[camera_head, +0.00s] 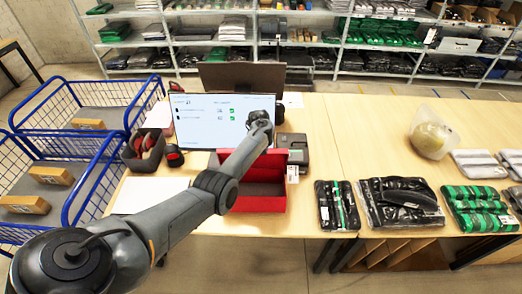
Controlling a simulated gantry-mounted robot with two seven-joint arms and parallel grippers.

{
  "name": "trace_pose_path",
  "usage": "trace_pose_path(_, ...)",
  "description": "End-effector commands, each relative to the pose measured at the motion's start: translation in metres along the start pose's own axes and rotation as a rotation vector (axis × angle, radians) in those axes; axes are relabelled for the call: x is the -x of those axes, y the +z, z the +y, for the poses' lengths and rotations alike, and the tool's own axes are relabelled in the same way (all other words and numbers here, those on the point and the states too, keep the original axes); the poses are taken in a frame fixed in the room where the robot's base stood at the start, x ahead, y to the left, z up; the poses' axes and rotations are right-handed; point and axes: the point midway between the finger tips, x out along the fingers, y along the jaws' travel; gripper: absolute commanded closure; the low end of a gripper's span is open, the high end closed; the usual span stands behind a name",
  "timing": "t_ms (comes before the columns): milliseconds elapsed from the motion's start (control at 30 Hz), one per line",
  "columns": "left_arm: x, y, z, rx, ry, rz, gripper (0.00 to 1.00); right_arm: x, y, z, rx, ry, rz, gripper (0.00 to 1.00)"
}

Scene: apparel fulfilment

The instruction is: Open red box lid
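The red box (259,204) sits on the wooden table in front of the monitor. Its inside shows from above, and a red panel that looks like its lid (276,160) stands raised along the back. A white tag hangs at its right side. My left arm reaches in from the lower left and crosses over the box's left part, hiding some of it. The end of that arm (260,121) is above and behind the box, in front of the monitor. Its fingers cannot be made out. My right gripper is not in view.
A monitor (199,120) stands behind the box, with a dark device (293,150) to its right. Black packs (400,202), a green pack (479,207) and a clear bag (430,136) lie to the right. Blue wire baskets (81,119) stand left. The right-centre tabletop is clear.

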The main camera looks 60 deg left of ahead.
Motion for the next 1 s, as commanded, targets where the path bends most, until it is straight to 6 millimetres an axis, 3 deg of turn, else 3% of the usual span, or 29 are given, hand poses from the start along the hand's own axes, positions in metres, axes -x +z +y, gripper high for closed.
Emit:
trace_pose_path(933,0.0018,-0.0024,-0.0001,0.000,0.000,0.008,1.00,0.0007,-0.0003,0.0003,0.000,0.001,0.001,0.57)
trace_pose_path(967,0.0018,-0.0024,-0.0001,0.000,0.000,0.008,0.49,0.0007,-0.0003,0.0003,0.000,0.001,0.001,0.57)
trace_pose_path(1000,0.0017,-0.0023,-0.0002,0.000,0.000,0.008,0.43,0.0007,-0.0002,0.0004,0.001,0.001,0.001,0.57)
